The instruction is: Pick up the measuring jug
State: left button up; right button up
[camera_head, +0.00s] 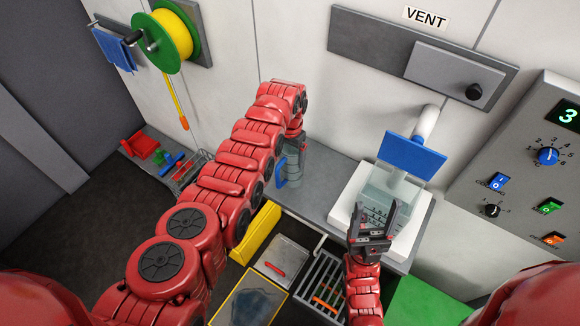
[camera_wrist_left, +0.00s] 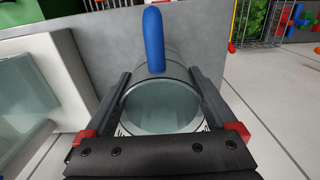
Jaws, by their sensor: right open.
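The measuring jug (camera_head: 295,163) is a clear cylinder with a blue handle, partly hidden behind my left arm in the head view. In the left wrist view the jug (camera_wrist_left: 160,105) sits between the fingers of my left gripper (camera_wrist_left: 160,85), which lie against both its sides. The blue handle (camera_wrist_left: 153,40) points away from the wrist. The left fingertips are hardly visible in the head view. I cannot tell whether the jug's base touches the grey shelf. My right gripper (camera_head: 375,215) is open and empty, in front of a clear square vessel (camera_head: 393,190).
The clear vessel stands on a white block at the right of the grey shelf (camera_head: 335,178), under a blue plate (camera_head: 412,157) and a white pipe. A yellow bin (camera_head: 255,233), a wire rack (camera_head: 322,285) and a green panel (camera_head: 420,303) lie below. A control panel is at right.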

pick_arm(q)
grip_shut()
jog(key=shift+w, duration=0.1)
dwell(0.4)
